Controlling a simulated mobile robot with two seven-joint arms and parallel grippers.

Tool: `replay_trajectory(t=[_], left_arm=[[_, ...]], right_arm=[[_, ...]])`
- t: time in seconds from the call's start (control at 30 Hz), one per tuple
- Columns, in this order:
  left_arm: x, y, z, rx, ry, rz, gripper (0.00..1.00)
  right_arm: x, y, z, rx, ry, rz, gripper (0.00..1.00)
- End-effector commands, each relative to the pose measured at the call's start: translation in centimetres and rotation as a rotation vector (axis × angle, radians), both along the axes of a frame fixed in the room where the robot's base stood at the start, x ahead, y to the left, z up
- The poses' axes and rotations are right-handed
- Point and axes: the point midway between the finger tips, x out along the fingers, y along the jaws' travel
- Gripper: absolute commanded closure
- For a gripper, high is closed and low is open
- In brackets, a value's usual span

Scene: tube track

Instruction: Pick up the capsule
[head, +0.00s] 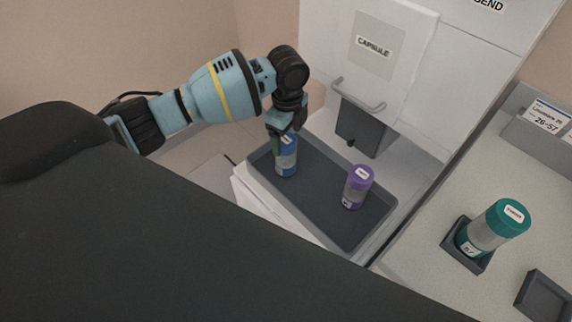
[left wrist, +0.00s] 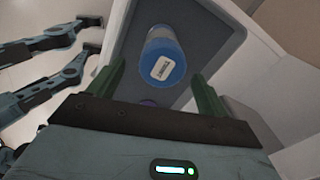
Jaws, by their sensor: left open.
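A blue-capped capsule (head: 287,160) stands upright in the dark grey tray (head: 310,205), near the tray's far left corner. My left gripper (head: 285,140) is at this capsule and partly covers it in the head view. In the left wrist view the blue capsule (left wrist: 160,62) lies ahead between my open green fingers (left wrist: 158,90), with nothing gripped. A purple-capped capsule (head: 357,187) stands in the same tray to the right. A bit of purple (left wrist: 148,103) shows at the gripper's edge in the left wrist view. My right gripper is not in view.
A white cabinet panel labelled CAPSULE (head: 378,45) with a handle (head: 358,95) stands behind the tray. On the right counter, a teal-capped capsule (head: 490,230) stands in a square dark holder (head: 462,255); another holder (head: 545,297) is empty. The tray between the capsules is clear.

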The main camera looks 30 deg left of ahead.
Motion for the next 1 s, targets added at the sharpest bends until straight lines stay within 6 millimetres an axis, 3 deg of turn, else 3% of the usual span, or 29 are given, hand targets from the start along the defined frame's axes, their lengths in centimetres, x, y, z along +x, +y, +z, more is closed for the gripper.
replay_trajectory(t=[0.33,0.67,1.0], left_arm=[[0.2,0.6,-4.4,0.000,0.003,0.001,0.22],[0.2,0.6,-5.0,0.001,0.000,0.000,0.22],[0.2,0.5,-4.9,0.000,0.001,0.000,0.66]], right_arm=[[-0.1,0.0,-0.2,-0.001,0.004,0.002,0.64],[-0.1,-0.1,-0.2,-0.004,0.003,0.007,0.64],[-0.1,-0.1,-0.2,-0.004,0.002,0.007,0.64]])
